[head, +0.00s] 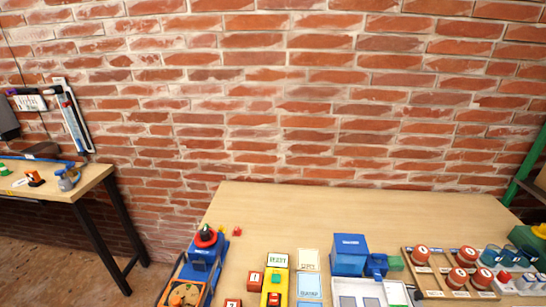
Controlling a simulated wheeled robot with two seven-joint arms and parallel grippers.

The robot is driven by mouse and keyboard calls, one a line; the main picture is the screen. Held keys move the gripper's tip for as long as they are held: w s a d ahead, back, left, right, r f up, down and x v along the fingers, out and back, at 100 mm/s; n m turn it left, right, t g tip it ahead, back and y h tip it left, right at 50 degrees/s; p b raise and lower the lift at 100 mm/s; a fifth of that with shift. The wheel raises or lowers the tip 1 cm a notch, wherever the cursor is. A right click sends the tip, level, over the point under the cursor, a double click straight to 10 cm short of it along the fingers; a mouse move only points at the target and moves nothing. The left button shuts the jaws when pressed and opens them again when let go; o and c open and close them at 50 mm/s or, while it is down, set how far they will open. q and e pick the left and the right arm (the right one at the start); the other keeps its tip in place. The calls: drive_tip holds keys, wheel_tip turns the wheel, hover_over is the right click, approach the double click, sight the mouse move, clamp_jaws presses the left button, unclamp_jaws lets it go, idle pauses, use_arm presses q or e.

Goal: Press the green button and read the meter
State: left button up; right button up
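A yellow panel (265,288) lies near the front of the wooden table. It carries a small green button (276,280) and a red button (274,298) below it. A white display or label (277,260) is at its top; its dark lettering is too small to read surely. I cannot tell whether this is the meter, and no dial is clear. The lower end of the panel is cut off by the picture's edge. Neither of my grippers is in view.
Left of the panel stands a blue device with a red-and-black knob (206,237). To the right are cards (308,260), a blue box (349,254), a white tray (345,285) and a wooden rack with red-topped pieces (430,283). The table's back strip (330,205) is clear, against a brick wall.

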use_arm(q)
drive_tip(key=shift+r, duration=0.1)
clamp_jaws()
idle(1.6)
